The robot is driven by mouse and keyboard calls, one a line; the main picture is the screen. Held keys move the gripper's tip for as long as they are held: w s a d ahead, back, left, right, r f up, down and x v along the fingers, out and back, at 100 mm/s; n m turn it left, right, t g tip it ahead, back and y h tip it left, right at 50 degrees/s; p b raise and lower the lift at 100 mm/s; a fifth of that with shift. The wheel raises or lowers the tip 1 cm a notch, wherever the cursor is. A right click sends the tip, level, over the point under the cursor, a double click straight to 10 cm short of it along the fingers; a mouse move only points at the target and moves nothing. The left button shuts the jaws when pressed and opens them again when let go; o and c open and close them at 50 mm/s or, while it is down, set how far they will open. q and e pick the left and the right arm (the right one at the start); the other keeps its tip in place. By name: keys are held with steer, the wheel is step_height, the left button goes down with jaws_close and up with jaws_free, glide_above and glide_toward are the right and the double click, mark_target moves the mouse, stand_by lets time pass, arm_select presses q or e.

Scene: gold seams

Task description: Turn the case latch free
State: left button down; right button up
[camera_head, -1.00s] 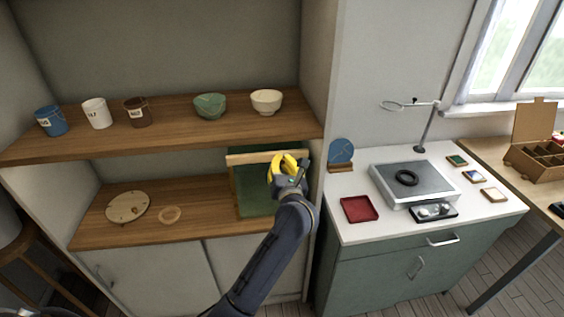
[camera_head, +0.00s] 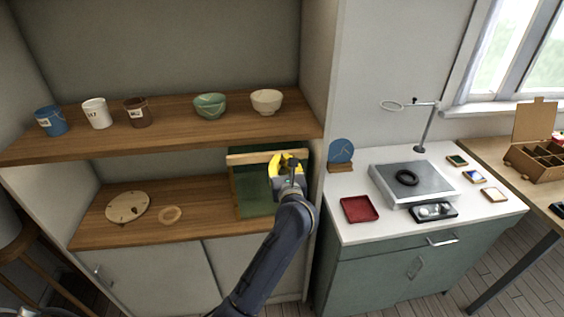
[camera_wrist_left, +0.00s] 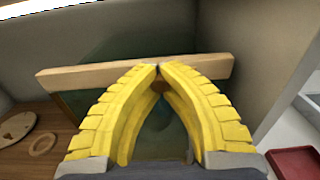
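The case (camera_head: 250,190) has a green panel and a pale wooden bar across its front. It stands at the right end of the lower shelf. The bar (camera_wrist_left: 85,76) also shows in the left wrist view. My left gripper (camera_head: 284,160) is at the front right of the case. In the left wrist view its yellow fingers (camera_wrist_left: 160,68) come together in front of the bar. A small brown piece, seemingly the case latch (camera_wrist_left: 159,86), shows between them, mostly hidden by the fingers. My right gripper is out of view.
The upper shelf (camera_head: 170,132) lies above the case, with pots and bowls. A side wall (camera_head: 316,190) stands close on the right. A wooden plate (camera_head: 127,207) and ring (camera_head: 170,214) lie left of the case. A red tray (camera_head: 359,209) rests on the white counter.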

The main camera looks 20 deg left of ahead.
arm_select(q)
steer(key=shift+f, duration=0.1)
steer(key=c, duration=1.3)
jaws_free()
steer(key=shift+s, duration=0.1)
steer(key=v, duration=1.2)
steer(key=shift+d, duration=0.1)
